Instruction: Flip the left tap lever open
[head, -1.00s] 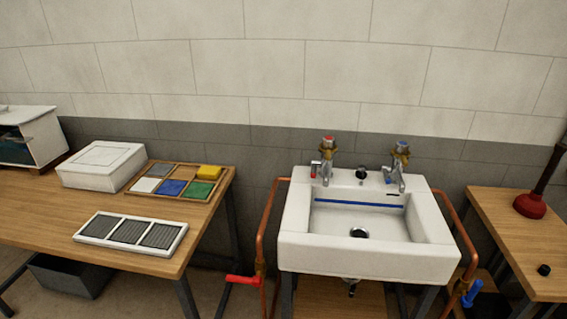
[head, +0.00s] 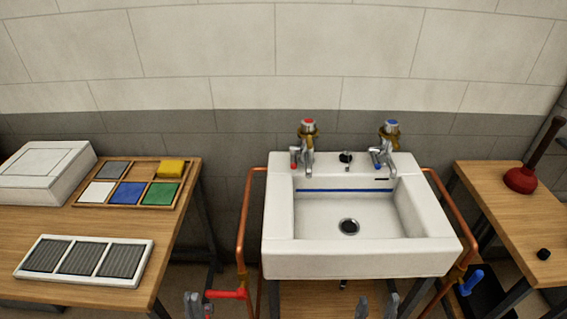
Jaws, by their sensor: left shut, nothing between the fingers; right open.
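The left tap (head: 308,147) has a red-marked top and a short lever with a red tip (head: 294,164) on its left side, at the back of the white sink (head: 360,258). The right tap (head: 386,147) has a blue-marked top. A red valve lever (head: 226,293) on the left copper pipe points left, roughly level. My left gripper (head: 199,306) is at the bottom edge, shut and empty, just left of the red valve lever; I cannot tell whether they touch. My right gripper (head: 377,307) is open and empty below the sink front. Both are partly cut off.
A blue valve lever (head: 472,283) is on the right copper pipe. The left bench (head: 190,232) holds a white box (head: 45,175), a tray of coloured tiles (head: 145,169) and a grille (head: 85,261). A plunger (head: 522,179) stands on the right bench (head: 490,200). The basin is empty.

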